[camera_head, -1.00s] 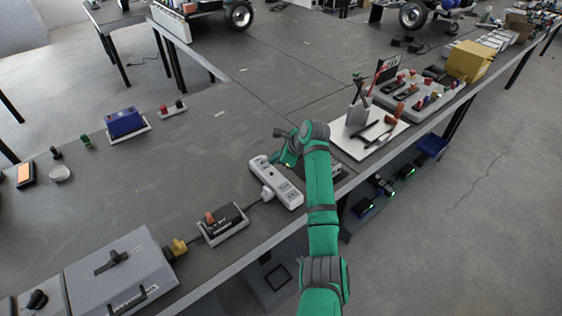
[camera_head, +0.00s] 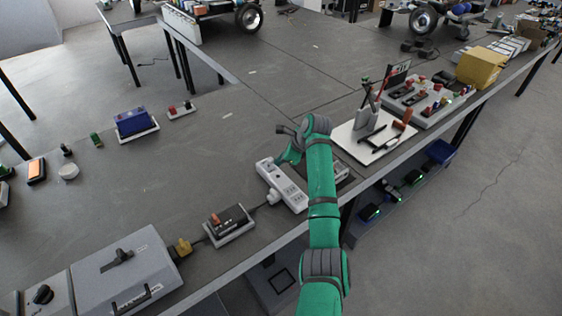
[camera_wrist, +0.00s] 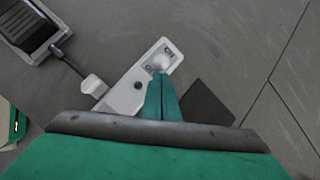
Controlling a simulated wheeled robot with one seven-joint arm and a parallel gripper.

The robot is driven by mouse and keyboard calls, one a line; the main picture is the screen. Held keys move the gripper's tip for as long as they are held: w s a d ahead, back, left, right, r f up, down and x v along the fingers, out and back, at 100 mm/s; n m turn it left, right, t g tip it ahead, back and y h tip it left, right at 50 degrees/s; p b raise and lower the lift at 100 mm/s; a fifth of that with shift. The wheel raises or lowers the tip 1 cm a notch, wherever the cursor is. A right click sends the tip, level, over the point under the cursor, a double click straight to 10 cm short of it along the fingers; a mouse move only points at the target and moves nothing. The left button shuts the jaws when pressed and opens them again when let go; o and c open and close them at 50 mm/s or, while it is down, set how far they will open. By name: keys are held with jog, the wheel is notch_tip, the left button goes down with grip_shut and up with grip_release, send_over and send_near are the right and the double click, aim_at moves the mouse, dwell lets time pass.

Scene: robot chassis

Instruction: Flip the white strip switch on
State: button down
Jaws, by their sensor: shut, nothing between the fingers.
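The white power strip (camera_head: 292,193) lies on the grey bench in the head view, partly hidden behind my green arm. In the wrist view the strip (camera_wrist: 130,92) runs diagonally, with a white plug (camera_wrist: 94,86) at its side. In the head view my gripper (camera_head: 284,158) is over the strip's far end.
A black device with a red switch (camera_head: 229,222) sits left of the strip, joined by a cable. A white board with tools (camera_head: 372,143) lies to the right. A grey case (camera_head: 125,270) is at the front left. The bench behind the strip is clear.

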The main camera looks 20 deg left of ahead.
jog(key=shift+w+a+r, duration=0.15)
jog(key=shift+a, duration=0.05)
jog(key=shift+w+a+r, duration=0.65)
jog(key=shift+w+a, duration=0.1)
jog(key=shift+a, duration=0.2)
jog(key=shift+d, duration=0.15)
jog(key=shift+r, duration=0.75)
